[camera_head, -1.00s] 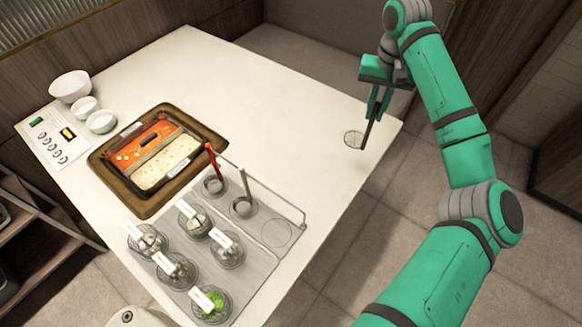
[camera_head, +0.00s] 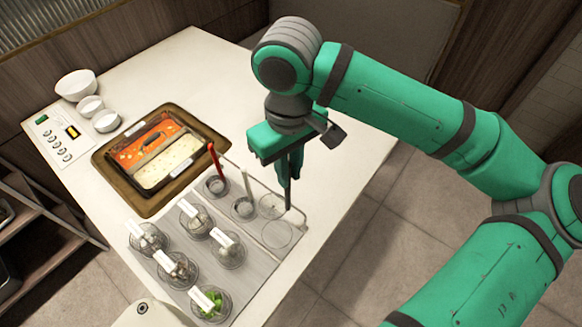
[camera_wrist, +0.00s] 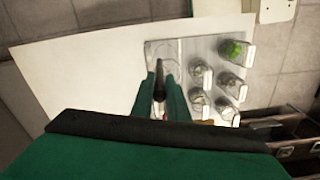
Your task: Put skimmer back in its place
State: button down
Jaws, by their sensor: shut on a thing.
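My gripper (camera_head: 287,172) is shut on the dark handle of the skimmer (camera_head: 289,192). The handle points down and the round, pale head (camera_head: 271,206) is at its lower end, over the back right corner of the clear rack (camera_head: 262,258). An empty ring (camera_head: 277,234) on the rack lies just in front of the head. I cannot tell whether the head touches the rack. In the wrist view the dark handle (camera_wrist: 159,72) shows between my green fingers (camera_wrist: 160,92), against the rack; the head is hard to make out.
A red-handled utensil (camera_head: 215,158) and a pale-handled one (camera_head: 248,184) stand in wells left of the skimmer. Several jars with white tags, one with greens (camera_head: 210,302), fill the rack's front. A two-part sauce pan (camera_head: 150,160) lies beyond.

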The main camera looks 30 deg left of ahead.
notch_tip(320, 180, down, 18)
jog(key=shift+r, duration=0.2)
dwell(1.9)
jog(key=shift+f, duration=0.4)
dwell(0.6)
jog(key=c, duration=0.8)
grip_release()
jog(key=shift+c, duration=0.2)
jog(key=shift+r, duration=0.2)
notch_tip(320, 180, up, 11)
jog(key=shift+f, duration=0.15)
dwell(0.7)
